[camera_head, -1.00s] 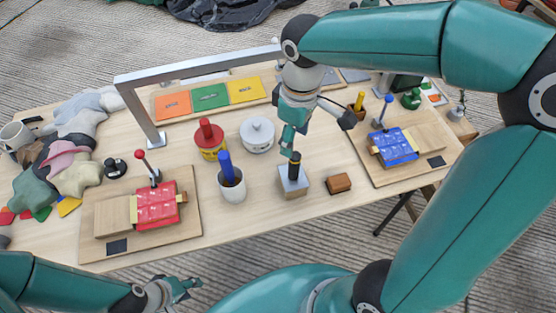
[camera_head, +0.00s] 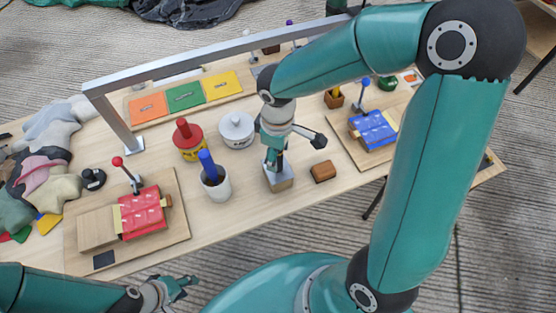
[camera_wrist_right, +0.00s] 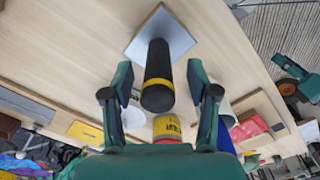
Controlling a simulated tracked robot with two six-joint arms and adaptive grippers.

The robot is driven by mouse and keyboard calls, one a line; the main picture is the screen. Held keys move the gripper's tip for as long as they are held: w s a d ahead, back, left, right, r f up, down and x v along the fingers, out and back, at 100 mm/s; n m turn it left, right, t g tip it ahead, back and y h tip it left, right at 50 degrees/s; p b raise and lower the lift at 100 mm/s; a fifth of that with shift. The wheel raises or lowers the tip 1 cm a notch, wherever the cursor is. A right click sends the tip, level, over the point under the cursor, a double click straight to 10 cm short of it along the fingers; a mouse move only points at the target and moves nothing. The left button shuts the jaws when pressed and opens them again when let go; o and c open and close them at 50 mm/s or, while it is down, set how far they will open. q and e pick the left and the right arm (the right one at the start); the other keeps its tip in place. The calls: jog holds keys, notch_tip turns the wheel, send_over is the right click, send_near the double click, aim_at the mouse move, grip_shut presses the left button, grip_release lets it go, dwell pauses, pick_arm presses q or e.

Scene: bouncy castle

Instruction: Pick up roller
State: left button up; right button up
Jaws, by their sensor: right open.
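A black cylinder with a yellow band (camera_wrist_right: 158,75), which I take to be the roller, stands upright on a grey-topped wooden block (camera_head: 280,184). My right gripper (camera_head: 274,160) is above this block in the head view and hides most of the cylinder there. In the right wrist view the right gripper (camera_wrist_right: 160,95) is open, one finger on each side of the cylinder, with gaps at both sides. The cylinder's top end points toward the wrist camera. My left gripper (camera_head: 182,286) is low in the head view, off the table's front edge; its opening is unclear.
A white cup with a blue handle (camera_head: 216,186), a red-lidded yellow can (camera_head: 189,143) and a white lidded pot (camera_head: 237,131) stand left of the block. A small brown block (camera_head: 323,172) lies to its right. A grey metal frame (camera_head: 210,52) spans the back.

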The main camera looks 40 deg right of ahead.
notch_tip(320, 180, down, 4)
jog(key=shift+w+f, duration=0.1)
grip_shut()
dwell(0.4)
